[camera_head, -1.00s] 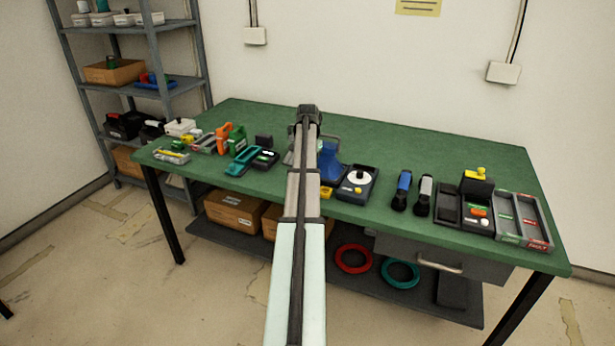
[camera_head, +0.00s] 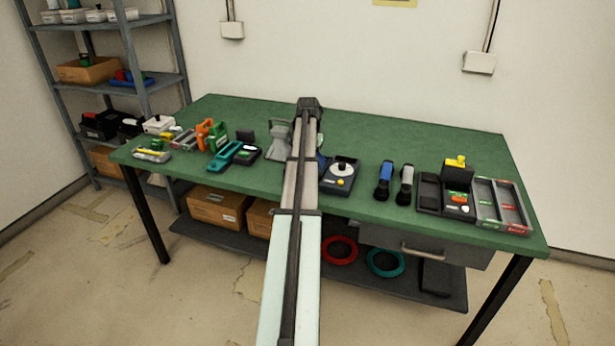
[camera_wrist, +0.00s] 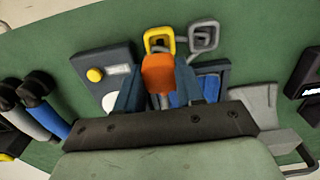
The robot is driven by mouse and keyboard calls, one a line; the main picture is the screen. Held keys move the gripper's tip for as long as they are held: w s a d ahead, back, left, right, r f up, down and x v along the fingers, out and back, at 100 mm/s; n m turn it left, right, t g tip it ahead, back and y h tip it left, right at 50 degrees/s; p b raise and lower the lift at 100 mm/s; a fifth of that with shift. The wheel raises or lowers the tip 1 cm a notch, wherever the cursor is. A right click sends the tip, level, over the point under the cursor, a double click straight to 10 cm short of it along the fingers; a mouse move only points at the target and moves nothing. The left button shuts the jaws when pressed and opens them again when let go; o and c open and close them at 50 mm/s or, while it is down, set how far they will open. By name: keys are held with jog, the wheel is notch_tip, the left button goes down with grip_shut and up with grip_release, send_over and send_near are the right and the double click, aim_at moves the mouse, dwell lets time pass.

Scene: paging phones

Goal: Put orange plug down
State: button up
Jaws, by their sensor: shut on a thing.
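The orange plug (camera_wrist: 158,74) shows in the wrist view between the two dark blue fingers of my gripper (camera_wrist: 158,88), which is shut on it. It is above the green table, close to a yellow loop (camera_wrist: 159,40) and a grey loop (camera_wrist: 204,37); I cannot tell whether it touches anything below. In the head view my arm hides the plug and the fingers.
The green table (camera_head: 400,140) is crowded along its front edge. A dark device with a white dial (camera_head: 341,172), two torches (camera_head: 394,182) and trays (camera_head: 500,205) stand right of my arm. A grey stand (camera_head: 279,140) is left. The table's back strip is clear.

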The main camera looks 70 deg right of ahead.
jog(key=shift+f, duration=2.9)
jog(key=shift+f, duration=0.25)
jog(key=o, duration=1)
jog(key=shift+o, duration=0.2)
notch_tip(320, 180, up, 12)
jog(key=shift+r, duration=0.25)
